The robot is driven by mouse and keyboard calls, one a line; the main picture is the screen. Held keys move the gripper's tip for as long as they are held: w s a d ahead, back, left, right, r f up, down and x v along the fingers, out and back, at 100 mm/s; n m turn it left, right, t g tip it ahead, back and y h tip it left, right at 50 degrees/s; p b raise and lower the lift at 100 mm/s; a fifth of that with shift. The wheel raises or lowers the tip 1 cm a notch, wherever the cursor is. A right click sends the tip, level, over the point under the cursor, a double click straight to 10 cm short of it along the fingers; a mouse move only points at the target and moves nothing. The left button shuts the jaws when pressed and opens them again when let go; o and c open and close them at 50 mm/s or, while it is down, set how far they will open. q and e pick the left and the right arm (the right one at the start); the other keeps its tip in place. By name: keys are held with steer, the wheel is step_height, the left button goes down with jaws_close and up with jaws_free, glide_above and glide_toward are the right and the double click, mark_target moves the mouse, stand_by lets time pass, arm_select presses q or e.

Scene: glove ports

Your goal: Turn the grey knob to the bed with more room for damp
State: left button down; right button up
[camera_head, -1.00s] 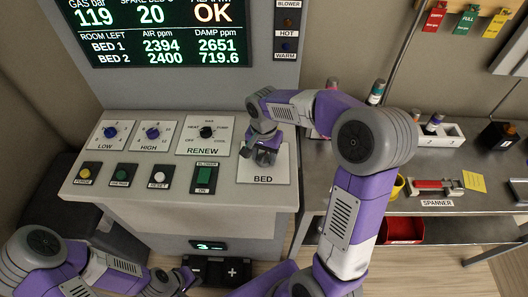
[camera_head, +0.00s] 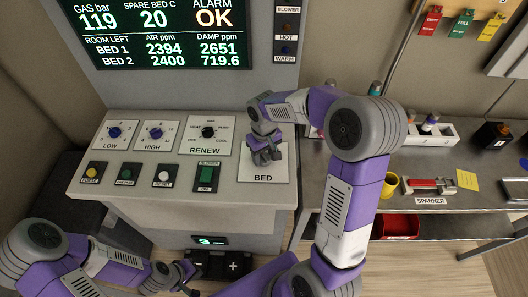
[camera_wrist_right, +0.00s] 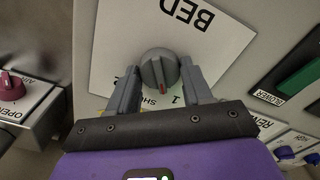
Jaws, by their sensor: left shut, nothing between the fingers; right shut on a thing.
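The grey knob (camera_wrist_right: 158,66) sits on the white BED plate (camera_head: 251,187), with a red mark pointing down in the right wrist view, between the upside-down labels SHUT and 1. My right gripper (camera_head: 264,156) is shut on the knob, a finger on each side; it also shows in the right wrist view (camera_wrist_right: 162,84). The 2 label is mostly hidden by a finger. The screen (camera_head: 160,35) reads room left for damp: BED 1 2651, BED 2 719.6. My left gripper (camera_head: 184,277) is shut and empty, low in front of the console.
The RENEW dial (camera_head: 208,132), LOW and HIGH knobs and a row of buttons lie left of the BED plate. A side bench at right holds a white rack (camera_head: 432,134), a yellow cup (camera_head: 389,185) and a spanner (camera_head: 428,186).

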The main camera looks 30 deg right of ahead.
mark_target(264, 156)
steer(key=shift+n+p, duration=0.3)
steer(key=shift+n, duration=0.8)
steer(key=o, duration=1)
steer(key=shift+o, duration=0.2)
steer(key=shift+r, duration=0.1)
step_height(264, 156, up, 8)
steer(key=shift+f+p, duration=0.25)
steer(key=shift+p, duration=0.4)
